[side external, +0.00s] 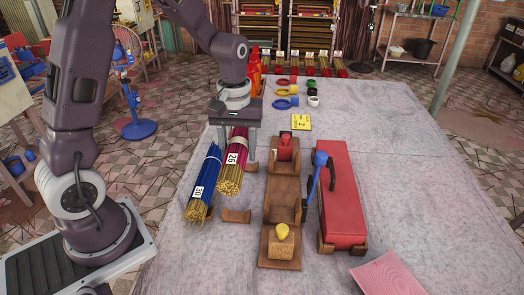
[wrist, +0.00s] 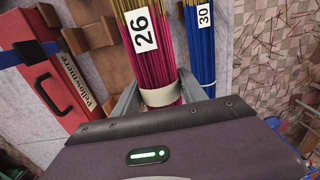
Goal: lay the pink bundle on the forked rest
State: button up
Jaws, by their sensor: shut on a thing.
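The pink bundle (side external: 234,160) of sticks has a white "26" label and yellow stick ends facing the camera. It also shows in the wrist view (wrist: 152,62), with a cream band around it. My gripper (side external: 239,152) is shut on this bundle near the band; its two fingers flank it in the wrist view (wrist: 160,98). A small notched brown wooden piece (side external: 236,215), which looks like the forked rest, lies on the table just in front of the bundle's stick ends. I cannot tell how high the bundle is above the table.
A blue bundle (side external: 204,186) labelled "30" lies close to the left of the pink one. Rings and a yellow card (side external: 301,121) lie behind.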

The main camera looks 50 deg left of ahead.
aim_at(242, 191)
notch_tip(242, 191, down, 11)
jog(key=shift+w+d+r, duration=0.1)
jog(key=shift+r, duration=0.05)
dwell(0.4)
jog(key=o, duration=1)
jog(key=shift+c, duration=0.2)
jog(key=shift+r, duration=0.1)
jog(key=shift+r, duration=3.95)
